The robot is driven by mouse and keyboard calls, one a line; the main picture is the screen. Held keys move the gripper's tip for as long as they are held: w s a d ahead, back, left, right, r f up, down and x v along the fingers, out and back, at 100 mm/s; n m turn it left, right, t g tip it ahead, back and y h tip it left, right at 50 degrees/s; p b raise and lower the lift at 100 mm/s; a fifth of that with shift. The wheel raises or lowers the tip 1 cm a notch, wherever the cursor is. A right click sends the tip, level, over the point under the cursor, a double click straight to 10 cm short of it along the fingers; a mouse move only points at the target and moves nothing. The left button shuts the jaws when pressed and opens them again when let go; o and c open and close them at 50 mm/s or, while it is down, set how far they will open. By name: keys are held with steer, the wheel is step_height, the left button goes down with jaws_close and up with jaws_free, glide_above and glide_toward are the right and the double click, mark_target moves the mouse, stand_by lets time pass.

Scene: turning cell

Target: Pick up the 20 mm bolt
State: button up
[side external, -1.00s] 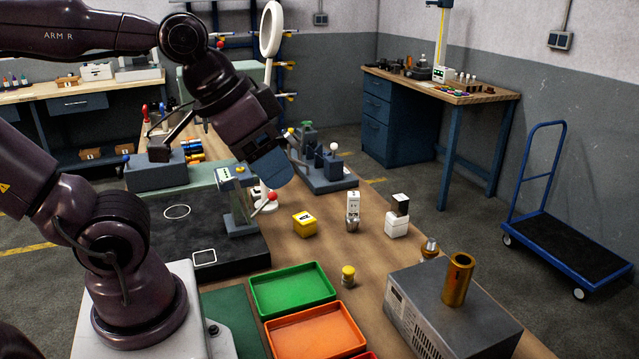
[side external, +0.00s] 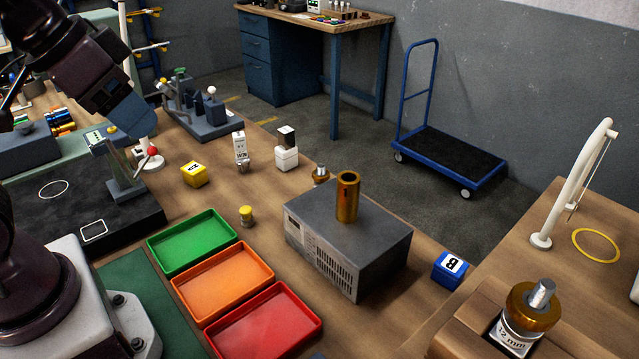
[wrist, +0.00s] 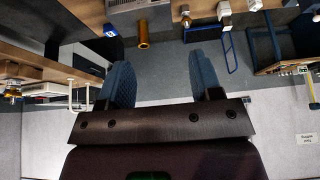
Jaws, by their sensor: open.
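I cannot pick out a bolt marked 20 mm. A smaller brass piece with a grey top (side external: 321,174) stands behind the grey box, partly hidden and unlabelled to my eye. My gripper (side external: 137,117) is at the upper left, above the table and apart from these. In the wrist view its blue fingers (wrist: 165,85) are spread with nothing between them.
The grey box (side external: 350,250) carries a brass tube (side external: 347,197). Green (side external: 192,262), orange (side external: 225,288) and red trays (side external: 265,322) lie left of it. Yellow (side external: 195,174) and blue cubes (side external: 450,270) and a white arched stand (side external: 575,190) stand around. Bare wood lies between the yellow cube and the trays.

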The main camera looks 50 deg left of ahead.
steer(key=shift+o, duration=1)
steer(key=shift+w, duration=0.1)
